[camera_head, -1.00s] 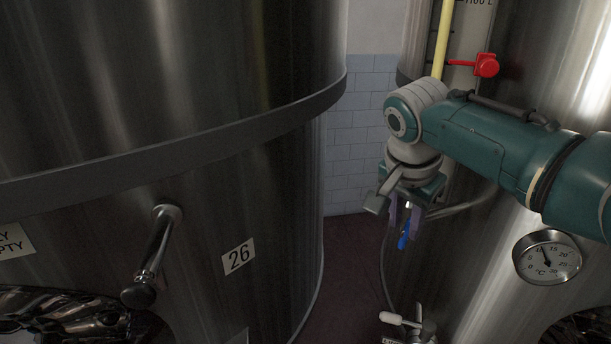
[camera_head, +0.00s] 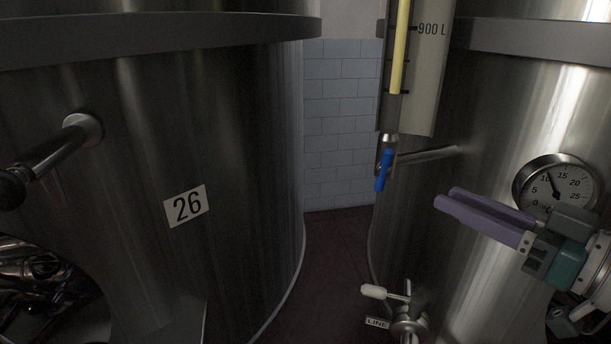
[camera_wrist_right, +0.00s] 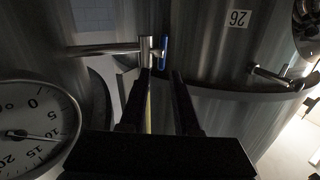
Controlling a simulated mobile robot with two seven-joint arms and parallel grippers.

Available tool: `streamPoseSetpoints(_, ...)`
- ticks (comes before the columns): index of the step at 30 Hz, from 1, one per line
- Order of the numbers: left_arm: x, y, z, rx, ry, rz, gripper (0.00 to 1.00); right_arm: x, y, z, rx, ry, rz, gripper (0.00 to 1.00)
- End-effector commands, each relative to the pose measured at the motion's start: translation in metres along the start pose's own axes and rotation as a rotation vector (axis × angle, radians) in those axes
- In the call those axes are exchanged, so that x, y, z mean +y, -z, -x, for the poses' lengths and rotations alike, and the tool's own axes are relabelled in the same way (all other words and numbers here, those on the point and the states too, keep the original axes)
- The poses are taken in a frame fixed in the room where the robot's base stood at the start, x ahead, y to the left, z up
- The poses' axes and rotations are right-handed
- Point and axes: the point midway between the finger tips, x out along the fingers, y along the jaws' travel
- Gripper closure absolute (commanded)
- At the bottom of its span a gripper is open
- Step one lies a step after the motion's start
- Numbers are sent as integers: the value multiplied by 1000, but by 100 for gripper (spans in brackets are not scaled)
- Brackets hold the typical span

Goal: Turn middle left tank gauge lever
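The gauge lever is a blue handle (camera_head: 383,170) hanging down at the foot of the level gauge (camera_head: 399,60), which has a yellow column. A thin metal pipe (camera_head: 428,154) joins it to the right tank. My right gripper (camera_head: 445,199) is to the right of and a little below the lever in the head view, apart from it. Its purple fingers point left and are open and empty. In the right wrist view the blue lever (camera_wrist_right: 164,52) appears just beyond the gap between the dark fingertips (camera_wrist_right: 161,76). My left gripper is out of view.
A round thermometer dial (camera_head: 556,187) is on the right tank, close behind my gripper. A valve with a white handle (camera_head: 374,291) is below. The left tank carries a "26" label (camera_head: 186,206) and a protruding handle (camera_head: 52,155). Open space lies between the tanks.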

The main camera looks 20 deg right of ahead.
Motion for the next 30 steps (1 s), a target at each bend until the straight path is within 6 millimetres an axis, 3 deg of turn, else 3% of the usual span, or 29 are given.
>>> streamPoseSetpoints(5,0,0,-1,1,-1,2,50,-3,4,-9,23,17,8,69)
streamPoseSetpoints(19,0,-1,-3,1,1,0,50,-4,5,-83,22,15,6,69)
streamPoseSetpoints(30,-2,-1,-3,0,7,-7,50,-4,5,-97,17,14,5,69)
